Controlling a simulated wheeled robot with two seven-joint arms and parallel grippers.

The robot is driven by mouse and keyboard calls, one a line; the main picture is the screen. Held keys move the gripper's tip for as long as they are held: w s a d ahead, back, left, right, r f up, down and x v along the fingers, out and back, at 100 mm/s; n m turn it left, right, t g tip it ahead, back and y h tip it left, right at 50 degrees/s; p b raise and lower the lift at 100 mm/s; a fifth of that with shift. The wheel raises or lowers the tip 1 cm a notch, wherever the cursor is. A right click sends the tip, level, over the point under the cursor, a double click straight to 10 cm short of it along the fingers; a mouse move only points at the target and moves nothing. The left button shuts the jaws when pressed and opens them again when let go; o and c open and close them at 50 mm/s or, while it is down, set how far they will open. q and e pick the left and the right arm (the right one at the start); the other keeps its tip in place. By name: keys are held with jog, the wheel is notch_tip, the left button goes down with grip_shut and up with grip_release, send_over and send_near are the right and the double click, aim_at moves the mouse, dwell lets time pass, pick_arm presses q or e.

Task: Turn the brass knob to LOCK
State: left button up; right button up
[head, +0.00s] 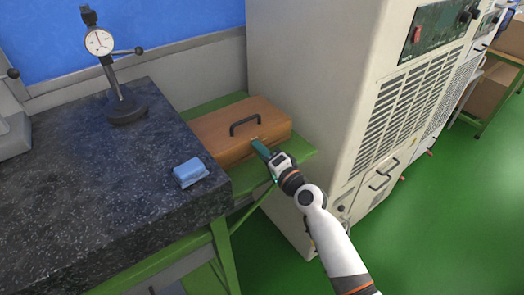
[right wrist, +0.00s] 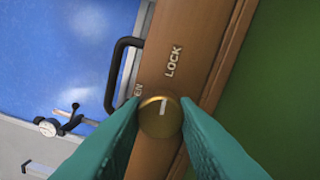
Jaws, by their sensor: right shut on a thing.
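A brown wooden case (head: 225,125) with a black handle (head: 244,124) lies on the green stand. My right gripper (head: 256,146) reaches its front side from the right. In the right wrist view, the round brass knob (right wrist: 160,118) is between the two teal fingers, which are shut on it from both sides. The knob's white mark points up in the picture, roughly toward the LOCK label (right wrist: 173,62). Another label (right wrist: 137,90), ending in "EN", is partly hidden left of the knob. In the head view, my fingers hide the knob. My left gripper is not in view.
A dark granite table (head: 70,190) stands at left with a dial gauge stand (head: 122,100) and a blue block (head: 189,173) on it. A tall beige cabinet (head: 310,80) stands close on the right of the case. Green floor (head: 450,220) is clear at right.

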jog(key=shift+f+m, duration=0.1)
jog(key=shift+m, duration=0.6)
jog(key=o, duration=1)
jog(key=shift+s, duration=0.1)
jog(key=b+v, duration=0.1)
jog(key=v, duration=1.1)
